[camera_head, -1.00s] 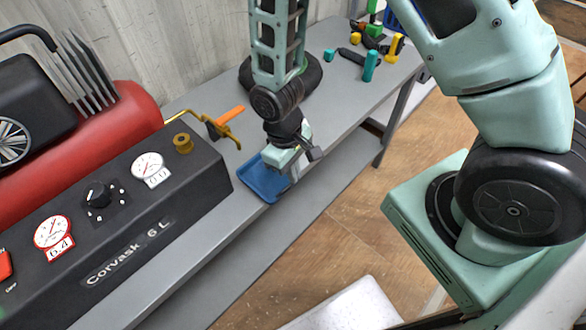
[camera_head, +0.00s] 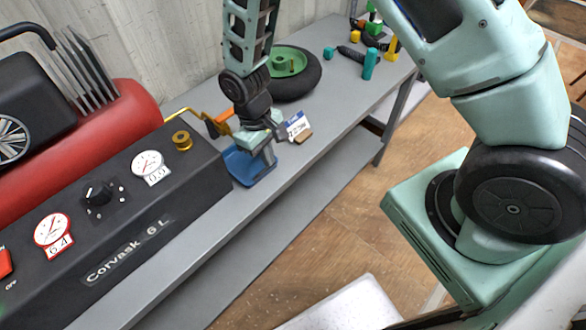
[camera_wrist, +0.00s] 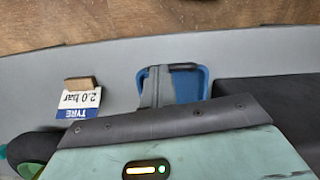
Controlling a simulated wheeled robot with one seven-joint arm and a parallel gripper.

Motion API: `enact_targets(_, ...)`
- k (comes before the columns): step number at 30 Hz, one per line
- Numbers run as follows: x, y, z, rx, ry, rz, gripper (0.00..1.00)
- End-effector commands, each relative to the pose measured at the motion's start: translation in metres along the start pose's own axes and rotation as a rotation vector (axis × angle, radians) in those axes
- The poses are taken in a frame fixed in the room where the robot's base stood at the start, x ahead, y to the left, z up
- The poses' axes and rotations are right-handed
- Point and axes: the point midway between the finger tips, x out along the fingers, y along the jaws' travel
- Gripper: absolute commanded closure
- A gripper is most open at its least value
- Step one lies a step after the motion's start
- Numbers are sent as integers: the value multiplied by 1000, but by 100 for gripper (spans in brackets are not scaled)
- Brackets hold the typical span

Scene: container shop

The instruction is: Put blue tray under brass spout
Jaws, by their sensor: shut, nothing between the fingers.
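The blue tray (camera_head: 236,167) lies on the grey bench beside the right end of the dark control box. It also shows in the wrist view (camera_wrist: 204,86). The brass spout (camera_head: 184,114) is a bent pipe with an orange-handled valve behind the box. Its outlet end lies close to my gripper and is partly hidden, so I cannot tell whether the tray is beneath it. My gripper (camera_head: 268,160) is shut and empty, pointing down at the tray's right part. It covers some of the tray; whether it touches is unclear.
A card reading "TYRE 2.0 bar" (camera_head: 298,125) with a small wooden block (camera_head: 303,137) stands right of the tray. A black tyre with a green hub (camera_head: 300,83) lies behind. The red compressor tank (camera_head: 130,105) and control box (camera_head: 130,205) fill the left. The front bench strip is clear.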

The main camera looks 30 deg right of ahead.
Motion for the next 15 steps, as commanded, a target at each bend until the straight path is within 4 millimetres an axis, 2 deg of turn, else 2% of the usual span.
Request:
enact_targets(8, 4, 0, -2, 0, 6, -1, 100)
enact_targets(15, -12, 0, 1, 0, 5, -1, 100)
